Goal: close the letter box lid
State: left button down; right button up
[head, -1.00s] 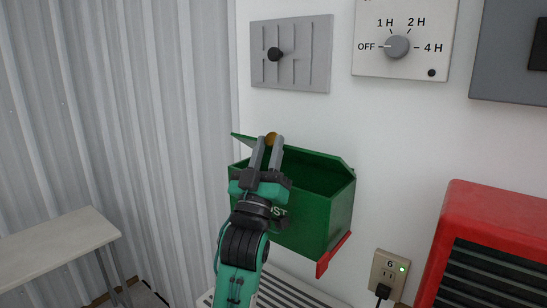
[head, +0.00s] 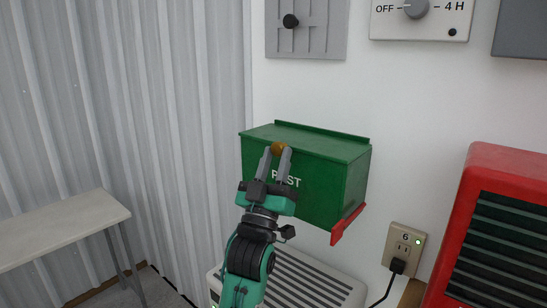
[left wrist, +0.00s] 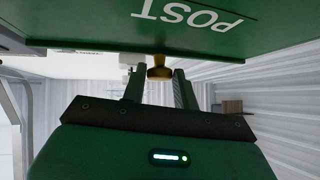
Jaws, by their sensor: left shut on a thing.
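The green letter box (head: 325,185) with white lettering hangs on the white wall. Its lid (head: 310,140) lies down flat over the top, and no opening shows. A brass knob (head: 278,148) sits at the lid's front edge. My left gripper (head: 277,154) is at the front of the box with its fingers on the knob. In the left wrist view the knob (left wrist: 159,68) is between the fingertips (left wrist: 157,76), below the upside-down lettering on the green box front (left wrist: 190,25). My right gripper is in neither view.
A red flag-like piece (head: 347,222) sticks out at the box's lower right. A red louvred unit (head: 500,240) stands at the right, near a wall socket (head: 404,247) with a plug. A pale slatted unit (head: 310,275) is below. A bench (head: 65,230) stands at the left.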

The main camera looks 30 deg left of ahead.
pick_arm(q)
jog(key=shift+w+f, duration=0.3)
jog(key=shift+f, duration=0.1)
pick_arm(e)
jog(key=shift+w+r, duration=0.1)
pick_arm(q)
jog(key=c, duration=1.4)
grip_release()
jog(key=o, duration=0.3)
jog(key=shift+w+f, duration=0.1)
jog(key=shift+w, duration=0.2)
jog(key=shift+s, duration=0.1)
jog(key=b+v, duration=0.3)
jog(key=v, duration=1)
jog(key=shift+s, duration=0.3)
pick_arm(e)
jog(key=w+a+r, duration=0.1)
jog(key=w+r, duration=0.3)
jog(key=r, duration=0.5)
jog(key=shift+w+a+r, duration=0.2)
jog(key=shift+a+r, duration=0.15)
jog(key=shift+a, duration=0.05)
